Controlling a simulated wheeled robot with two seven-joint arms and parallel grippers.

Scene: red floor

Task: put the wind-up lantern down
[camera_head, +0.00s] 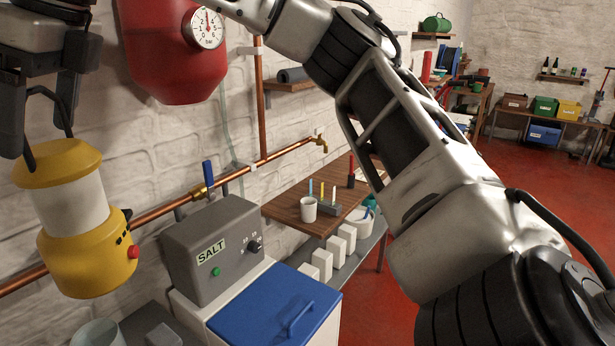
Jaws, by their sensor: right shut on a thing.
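The wind-up lantern (72,222) is yellow with a white middle band, a red knob on its right side and a dark wire handle on top. It hangs slightly tilted at the left of the head view, in front of the white brick wall. My right gripper (42,88) is at the upper left, directly above the lantern, shut on its handle. The exact contact is partly hidden by the dark fingers. The lantern's base appears clear of any surface. My left gripper is not in view.
A grey SALT box (212,250) and a blue-lidded white bin (275,305) stand right of the lantern. A copper pipe (165,208) runs behind it. A glass vessel (98,333) is below. A wooden table (285,208) bears a cup (308,210). A red tank (165,60) hangs above.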

